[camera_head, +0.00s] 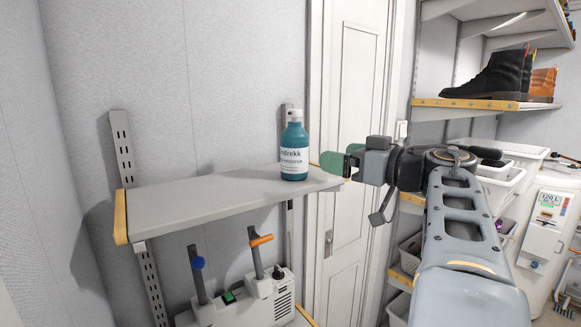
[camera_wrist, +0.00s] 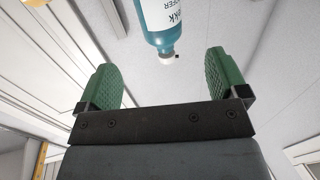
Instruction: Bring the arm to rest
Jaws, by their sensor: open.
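My gripper (camera_head: 343,162) is stretched out to the left at the right end of a grey wall shelf (camera_head: 205,196). Its green fingers are apart and empty in the wrist view (camera_wrist: 164,88). A teal bottle (camera_head: 294,158) with a white label and white cap stands upright on the shelf, a short way to the left of the fingertips. The bottle also shows in the wrist view (camera_wrist: 160,22), upside down in the picture, beyond the fingers and not touching them. My arm reaches in from the lower right.
A white device (camera_head: 245,303) with blue and orange handles stands on a lower shelf. A white door (camera_head: 350,90) is behind my gripper. At the right, a shelf (camera_head: 470,103) holds dark boots (camera_head: 490,75), above white bins (camera_head: 500,185) and a white tank (camera_head: 550,230).

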